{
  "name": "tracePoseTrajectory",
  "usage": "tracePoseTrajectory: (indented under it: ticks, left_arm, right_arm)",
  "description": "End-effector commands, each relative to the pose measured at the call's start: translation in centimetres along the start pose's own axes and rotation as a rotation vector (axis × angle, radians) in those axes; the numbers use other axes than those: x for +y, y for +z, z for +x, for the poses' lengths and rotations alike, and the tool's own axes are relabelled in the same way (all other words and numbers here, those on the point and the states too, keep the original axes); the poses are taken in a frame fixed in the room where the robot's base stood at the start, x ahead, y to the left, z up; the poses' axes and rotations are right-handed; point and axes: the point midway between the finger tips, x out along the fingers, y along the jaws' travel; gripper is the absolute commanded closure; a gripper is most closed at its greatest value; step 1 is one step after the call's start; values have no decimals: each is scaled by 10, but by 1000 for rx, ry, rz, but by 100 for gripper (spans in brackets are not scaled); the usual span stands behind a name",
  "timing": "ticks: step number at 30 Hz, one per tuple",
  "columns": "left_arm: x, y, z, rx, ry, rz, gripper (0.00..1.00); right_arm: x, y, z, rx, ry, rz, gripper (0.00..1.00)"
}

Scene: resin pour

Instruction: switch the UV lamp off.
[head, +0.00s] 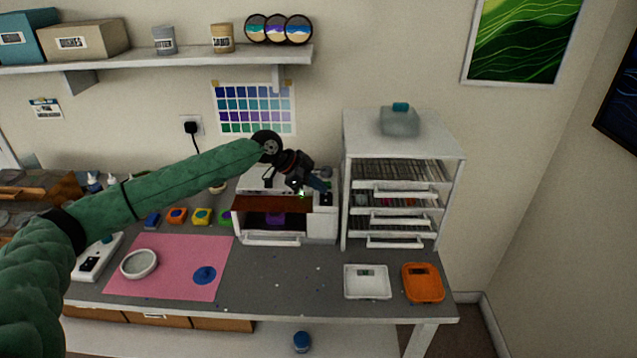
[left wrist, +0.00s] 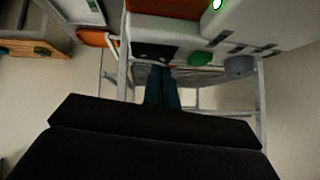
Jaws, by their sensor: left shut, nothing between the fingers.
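The UV lamp (head: 322,228) is a white box on the bench with a red-brown window and a purple object or glow inside; I cannot tell which. My left gripper (head: 318,188) is shut and empty at the lamp's right front, by its control panel. In the left wrist view the shut fingers (left wrist: 162,78) point at the white lamp body (left wrist: 272,22), with their tips close to a black panel (left wrist: 155,53). Contact cannot be told. A green button (left wrist: 203,58) and a grey knob (left wrist: 240,67) sit to the right of the tips. My right gripper is out of view.
A white drawer cabinet (head: 346,200) stands close to the lamp's right. A pink mat (head: 180,278) lies at left. The bench in front of the lamp is mostly clear.

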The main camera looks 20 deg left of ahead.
Motion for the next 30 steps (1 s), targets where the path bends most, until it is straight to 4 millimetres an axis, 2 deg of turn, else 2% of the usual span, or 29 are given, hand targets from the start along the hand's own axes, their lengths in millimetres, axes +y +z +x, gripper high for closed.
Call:
tracePoseTrajectory:
  ticks: [7, 30]
  left_arm:
    - [0, 4, 4, 1, -1, 0, 100]
    - [1, 8, 7, -3, 41, -41, 100]
  right_arm:
    - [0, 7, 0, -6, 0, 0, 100]
    - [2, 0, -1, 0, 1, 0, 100]
